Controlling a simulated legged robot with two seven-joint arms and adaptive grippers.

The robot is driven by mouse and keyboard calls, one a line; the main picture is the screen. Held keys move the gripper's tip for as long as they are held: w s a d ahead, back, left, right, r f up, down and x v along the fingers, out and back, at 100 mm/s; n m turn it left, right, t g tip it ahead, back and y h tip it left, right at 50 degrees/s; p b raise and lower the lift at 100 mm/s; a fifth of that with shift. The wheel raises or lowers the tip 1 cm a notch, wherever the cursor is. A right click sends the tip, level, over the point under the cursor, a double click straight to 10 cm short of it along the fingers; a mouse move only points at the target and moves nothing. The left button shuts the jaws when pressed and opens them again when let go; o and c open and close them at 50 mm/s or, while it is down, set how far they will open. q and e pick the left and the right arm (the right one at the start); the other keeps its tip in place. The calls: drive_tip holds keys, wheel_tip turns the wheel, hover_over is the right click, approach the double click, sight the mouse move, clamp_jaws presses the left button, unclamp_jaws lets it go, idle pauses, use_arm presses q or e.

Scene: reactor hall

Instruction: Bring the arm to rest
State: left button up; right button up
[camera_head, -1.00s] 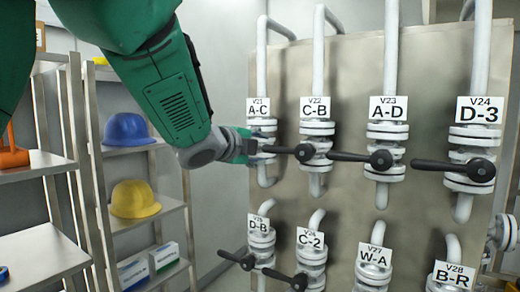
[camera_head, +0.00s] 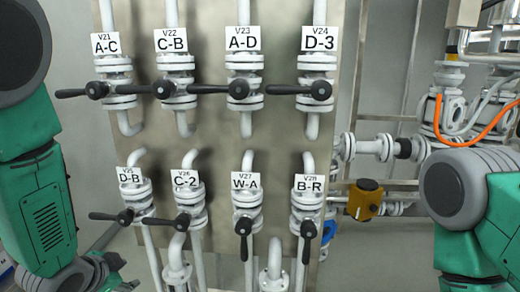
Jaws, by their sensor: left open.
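My left arm comes in along the left edge, and its green-tipped left gripper (camera_head: 118,274) hangs low at the bottom left. It is open and empty, apart from the valve panel (camera_head: 215,135) and below the V25 valve lever (camera_head: 105,216). The upper-row valve levers, V21 (camera_head: 75,93), V22 (camera_head: 138,89), V23 (camera_head: 212,89) and V24 (camera_head: 292,90), point left. In the lower row, the V26 lever (camera_head: 162,222) also points left, while the V27 lever (camera_head: 244,245) and V28 lever (camera_head: 306,248) point down. My right arm shows at the right; its gripper is out of view.
White pipes run down the panel front. Right of it stand more pipework (camera_head: 372,147), a yellow valve body (camera_head: 366,200) and an orange cable (camera_head: 470,142), close to my right arm. The floor (camera_head: 385,255) between panel and right arm looks clear.

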use_arm(q)
drive_tip(key=s+f+n+g, duration=0.2)
drive_tip(key=s+f+n, duration=0.1)
drive_tip(key=s+f, duration=0.4)
drive_tip(key=s+d+f+n+g+b, duration=0.1)
drive_tip(key=s+f+n+g, duration=0.2)
drive_tip(key=s+f, duration=0.4)
drive_tip(key=s+d+f+n+g+b, duration=0.1)
drive_tip(key=s+f, duration=0.6)
drive_tip(key=s, duration=0.9)
drive_tip(key=shift+s+d+f+n+g, duration=0.15)
drive_tip(key=shift+s+f+n+g, duration=0.2)
drive_tip(key=shift+n+g, duration=0.6)
